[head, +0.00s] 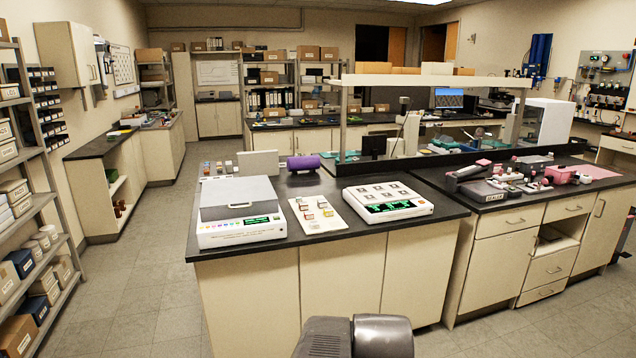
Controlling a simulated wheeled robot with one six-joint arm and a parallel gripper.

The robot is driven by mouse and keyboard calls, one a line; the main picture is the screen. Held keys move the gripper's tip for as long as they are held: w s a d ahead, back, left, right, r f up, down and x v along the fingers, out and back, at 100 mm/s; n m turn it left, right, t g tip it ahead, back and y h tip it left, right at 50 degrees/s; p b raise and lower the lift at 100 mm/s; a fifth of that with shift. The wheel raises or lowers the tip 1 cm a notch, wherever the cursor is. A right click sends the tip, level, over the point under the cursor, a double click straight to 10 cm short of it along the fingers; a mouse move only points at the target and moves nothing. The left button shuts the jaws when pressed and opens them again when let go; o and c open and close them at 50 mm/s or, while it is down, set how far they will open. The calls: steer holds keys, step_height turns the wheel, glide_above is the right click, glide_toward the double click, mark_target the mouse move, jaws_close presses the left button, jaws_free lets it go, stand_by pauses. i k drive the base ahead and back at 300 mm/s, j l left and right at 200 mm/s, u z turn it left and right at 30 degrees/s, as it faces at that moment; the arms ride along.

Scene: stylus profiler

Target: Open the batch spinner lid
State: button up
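A white bench device with a flat grey lid (238,196) stands at the left end of the near black bench. It looks like the batch spinner (240,232), but its lettering is too small to read. The lid lies flat and looks shut. Grey parts of my own arm show at the bottom centre, in front of the bench. My gripper's fingers are not in view.
A tray (333,222) with small coloured pieces and a white device (388,202) with several square pads stand right of the lidded device. A purple roll (303,163) and an upright grey panel (258,164) are behind. Open floor (150,285) lies left of the bench.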

mark_target(252, 196)
steer(key=i+j+z, duration=0.25)
steer(key=i+j, duration=0.25)
steer(key=i, duration=0.35)
steer(key=i+j+z, duration=0.25)
steer(key=i+j, duration=0.45)
steer(key=i, duration=0.1)
